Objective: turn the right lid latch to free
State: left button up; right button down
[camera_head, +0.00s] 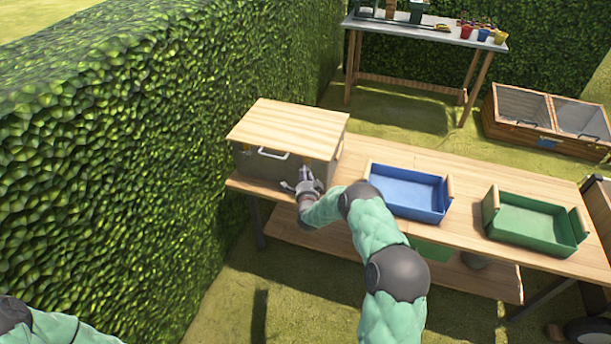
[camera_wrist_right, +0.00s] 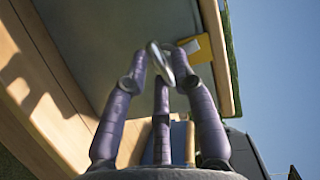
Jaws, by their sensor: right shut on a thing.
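A grey box (camera_head: 254,166) with a pale wooden lid (camera_head: 288,127) stands at the left end of the wooden bench. A white handle (camera_head: 273,154) is on its front. My right gripper (camera_head: 305,175) is at the right part of the box's front, just under the lid's edge. In the right wrist view its purple fingers are closed together on a shiny metal piece, the right lid latch (camera_wrist_right: 157,58). A yellow plate (camera_wrist_right: 193,49) shows beside the fingertips. The fingers partly cover the latch, and its turn angle is hard to tell. My left gripper is out of view.
A blue tray (camera_head: 407,211) and a green tray (camera_head: 537,250) stand on the bench (camera_head: 462,178), right of the box. A tall hedge (camera_head: 110,170) is close on the left. A second table (camera_head: 425,33) and a wooden cold frame (camera_head: 488,108) are behind.

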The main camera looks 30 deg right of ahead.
jog(key=shift+w+a+r+n+g+h+p, duration=0.15)
jog(key=shift+r+n+g+h+p, duration=0.2)
jog(key=shift+n+g+p, duration=1.15)
jog(key=shift+w+a+r+n+g+h+p, duration=0.15)
jog(key=shift+n+g+h+p, duration=0.4)
jog(key=shift+n, duration=1.75)
jog(key=shift+w+r+n+g+h+p, duration=0.2)
jog(key=shift+r+n+g+h+p, duration=0.15)
jog(key=shift+n+g+p, duration=1.2)
jog(key=shift+n+t+b, duration=0.4)
jog(key=shift+n, duration=0.05)
jog(key=c, duration=1.1)
grip_release()
jog(key=shift+w+a+f, duration=0.1)
jog(key=shift+w+f, duration=0.05)
jog(key=shift+s+f, duration=0.15)
jog(key=shift+s, duration=0.05)
